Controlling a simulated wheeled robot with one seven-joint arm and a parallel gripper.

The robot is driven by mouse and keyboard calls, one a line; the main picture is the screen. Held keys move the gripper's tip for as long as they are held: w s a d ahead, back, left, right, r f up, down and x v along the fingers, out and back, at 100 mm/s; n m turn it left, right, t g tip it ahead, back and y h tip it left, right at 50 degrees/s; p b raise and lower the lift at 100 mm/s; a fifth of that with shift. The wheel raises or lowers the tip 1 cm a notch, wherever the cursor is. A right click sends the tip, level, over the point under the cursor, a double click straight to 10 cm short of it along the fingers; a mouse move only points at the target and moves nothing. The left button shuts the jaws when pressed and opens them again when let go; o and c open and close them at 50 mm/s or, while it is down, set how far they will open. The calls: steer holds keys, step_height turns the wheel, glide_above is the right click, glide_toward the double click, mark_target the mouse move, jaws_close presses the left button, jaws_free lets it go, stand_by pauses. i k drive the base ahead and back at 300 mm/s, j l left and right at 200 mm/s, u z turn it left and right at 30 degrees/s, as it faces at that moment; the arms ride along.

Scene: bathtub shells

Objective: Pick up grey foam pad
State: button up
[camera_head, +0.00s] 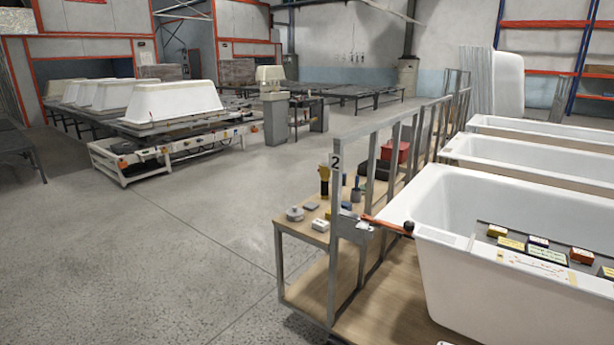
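A small flat grey pad (311,206), which looks like the grey foam pad, lies on the wooden side shelf (300,248) beside the grey metal frame. A pale round object (295,214) lies to its left and a white block (320,225) lies in front of it, close by. The pad is small in the picture, so its texture cannot be made out. My gripper is not in view.
A metal post marked 2 (335,190) rises at the shelf's right side. Bottles (324,181) and a red bin (401,152) stand farther back. A white bathtub (450,275) holding a board of small blocks fills the right. The concrete floor (170,240) on the left is clear.

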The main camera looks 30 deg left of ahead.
mark_target(310, 206)
steer(key=i+j+u, duration=0.35)
steer(key=j, duration=0.35)
steer(key=i+j+u, duration=0.35)
steer(key=i+j, duration=0.25)
